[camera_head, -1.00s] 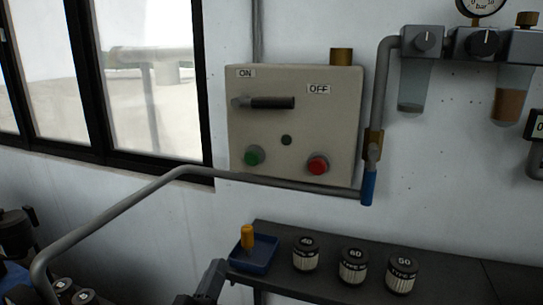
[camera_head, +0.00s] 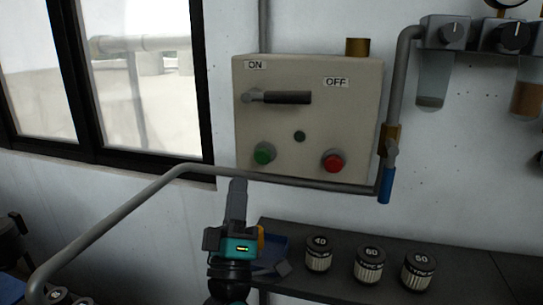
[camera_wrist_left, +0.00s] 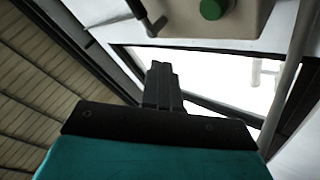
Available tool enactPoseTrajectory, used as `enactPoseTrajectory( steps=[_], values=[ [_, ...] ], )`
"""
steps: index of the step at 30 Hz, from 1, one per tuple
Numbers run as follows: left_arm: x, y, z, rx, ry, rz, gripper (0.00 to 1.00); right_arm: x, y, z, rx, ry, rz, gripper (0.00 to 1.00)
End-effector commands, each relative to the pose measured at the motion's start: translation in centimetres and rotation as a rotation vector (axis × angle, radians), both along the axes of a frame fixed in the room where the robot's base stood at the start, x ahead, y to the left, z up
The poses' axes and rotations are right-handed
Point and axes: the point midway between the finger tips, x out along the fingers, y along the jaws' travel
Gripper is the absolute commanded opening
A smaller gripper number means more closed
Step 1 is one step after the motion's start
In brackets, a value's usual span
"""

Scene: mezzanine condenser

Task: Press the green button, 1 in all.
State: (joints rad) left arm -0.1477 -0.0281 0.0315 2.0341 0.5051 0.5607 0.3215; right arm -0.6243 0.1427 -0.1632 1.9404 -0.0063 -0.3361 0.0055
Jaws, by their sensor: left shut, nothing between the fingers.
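The green button (camera_head: 264,153) is at the lower left of the beige control box (camera_head: 306,120) on the wall. It also shows at the top of the left wrist view (camera_wrist_left: 213,8). My left gripper (camera_head: 237,182) is shut and empty, pointing up, below and a little left of the green button in the head view. It appears apart from the button. In the left wrist view its closed fingers (camera_wrist_left: 160,72) point toward the box. My right gripper is not in view.
A red button (camera_head: 333,161) and a black lever (camera_head: 286,97) are on the same box. A grey pipe (camera_head: 130,208) runs just below it, ending at a blue-handled valve (camera_head: 387,184). Several numbered filter canisters (camera_head: 369,264) and a blue tray (camera_head: 276,251) are on the dark shelf (camera_head: 450,272).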

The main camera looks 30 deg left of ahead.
Motion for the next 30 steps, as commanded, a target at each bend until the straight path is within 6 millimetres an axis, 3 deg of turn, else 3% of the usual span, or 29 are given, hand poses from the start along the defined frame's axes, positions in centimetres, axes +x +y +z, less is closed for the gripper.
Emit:
enactPoseTrajectory(
  steps=[17, 30],
  values=[
    [0.5, 0.3, 0.1, -0.007, -0.010, 0.002, 0.00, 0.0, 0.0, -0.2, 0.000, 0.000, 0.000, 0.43],
    [6.1, 1.6, 0.1, -0.007, -0.012, 0.003, 0.00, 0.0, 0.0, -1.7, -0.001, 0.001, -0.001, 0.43]
  ],
)
